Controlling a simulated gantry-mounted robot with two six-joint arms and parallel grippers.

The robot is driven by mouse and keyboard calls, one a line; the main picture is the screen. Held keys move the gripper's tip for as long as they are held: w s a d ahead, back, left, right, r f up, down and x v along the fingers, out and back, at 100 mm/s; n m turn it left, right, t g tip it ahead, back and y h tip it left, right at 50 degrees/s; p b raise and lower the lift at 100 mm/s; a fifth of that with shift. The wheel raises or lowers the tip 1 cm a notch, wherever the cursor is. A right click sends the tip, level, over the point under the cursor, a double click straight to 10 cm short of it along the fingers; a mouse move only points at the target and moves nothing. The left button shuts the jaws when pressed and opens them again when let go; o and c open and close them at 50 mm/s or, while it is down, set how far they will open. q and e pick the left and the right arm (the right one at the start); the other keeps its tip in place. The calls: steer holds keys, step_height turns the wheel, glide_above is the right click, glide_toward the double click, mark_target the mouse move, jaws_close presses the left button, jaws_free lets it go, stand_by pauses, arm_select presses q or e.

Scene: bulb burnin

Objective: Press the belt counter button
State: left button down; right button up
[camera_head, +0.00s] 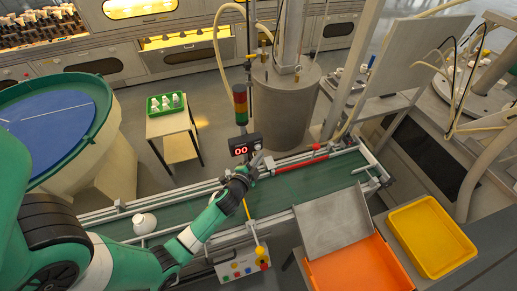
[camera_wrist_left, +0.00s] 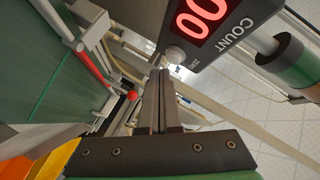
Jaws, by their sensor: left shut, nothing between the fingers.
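The belt counter (camera_head: 245,145) is a dark box with a red display reading 00, beside the belt's far rail. In the left wrist view the counter (camera_wrist_left: 222,38) carries the words COUNT and ZERO. Its pale round button (camera_wrist_left: 175,54) sticks out near the ZERO label. My left gripper (camera_head: 258,158) is shut and empty, just in front of the counter. In the left wrist view the fingertips of my left gripper (camera_wrist_left: 163,72) are very close to the button; I cannot tell whether they touch it. My right gripper is in neither view.
The green conveyor belt (camera_head: 300,184) runs under my left arm, with a white bulb (camera_head: 144,223) on it at the left. A signal tower (camera_head: 240,105) stands behind the counter. An orange bin (camera_head: 360,268) and a yellow tray (camera_head: 432,238) are at the lower right.

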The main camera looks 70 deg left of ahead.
arm_select(q)
steer(key=d+b, duration=0.2)
steer(key=d, duration=0.3)
steer(key=shift+s, duration=0.1)
stand_by(0.8)
